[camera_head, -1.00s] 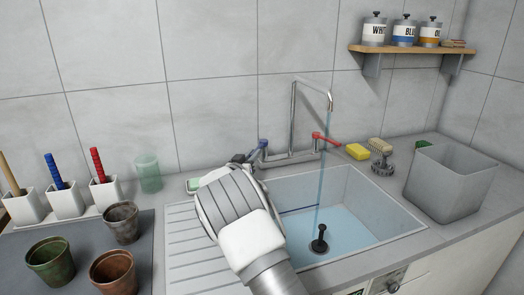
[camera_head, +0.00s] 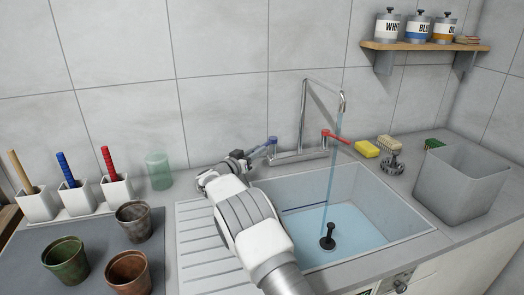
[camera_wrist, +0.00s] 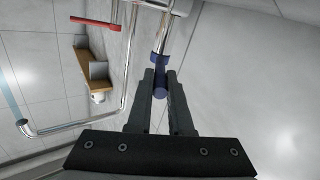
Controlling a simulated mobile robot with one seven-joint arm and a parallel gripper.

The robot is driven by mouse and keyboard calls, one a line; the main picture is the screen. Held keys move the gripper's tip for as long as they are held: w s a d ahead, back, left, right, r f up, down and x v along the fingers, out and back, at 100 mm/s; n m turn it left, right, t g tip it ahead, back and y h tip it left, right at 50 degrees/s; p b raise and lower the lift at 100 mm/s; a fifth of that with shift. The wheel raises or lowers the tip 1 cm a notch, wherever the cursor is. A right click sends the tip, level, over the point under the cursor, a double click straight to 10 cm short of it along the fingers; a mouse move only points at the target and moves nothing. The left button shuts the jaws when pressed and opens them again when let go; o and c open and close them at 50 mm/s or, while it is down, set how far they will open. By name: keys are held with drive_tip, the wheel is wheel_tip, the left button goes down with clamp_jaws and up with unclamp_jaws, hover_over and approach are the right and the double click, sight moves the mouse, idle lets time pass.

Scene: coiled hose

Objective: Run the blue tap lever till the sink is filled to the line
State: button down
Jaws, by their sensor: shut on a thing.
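The blue tap lever (camera_head: 262,147) sits at the left end of the chrome tap (camera_head: 305,110). My gripper (camera_head: 240,157) is shut on the lever; in the wrist view the fingers (camera_wrist: 160,76) close on either side of the blue lever end (camera_wrist: 160,92). Water (camera_head: 332,165) runs from the spout into the sink (camera_head: 400,215). Pale blue water (camera_head: 360,230) covers the sink bottom. A dark line (camera_head: 300,208) marks the back-left wall, and the water surface appears a little below it. A black plug (camera_head: 328,238) stands in the water. My arm hides the sink's near-left part.
A red lever (camera_head: 336,137) is on the tap's right; it also shows in the wrist view (camera_wrist: 95,22). A yellow sponge (camera_head: 365,149), brushes and a grey bin (camera_head: 460,185) stand right. A green glass (camera_head: 158,170) and pots (camera_head: 65,262) stand left.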

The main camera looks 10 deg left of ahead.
idle(0.4)
drive_tip(key=c, duration=0.8)
unclamp_jaws()
drive_tip(key=shift+c, duration=0.2)
drive_tip(key=p+v, duration=0.1)
drive_tip(key=v, duration=1.6)
drive_tip(key=shift+a, duration=0.2)
drive_tip(key=shift+s, duration=0.15)
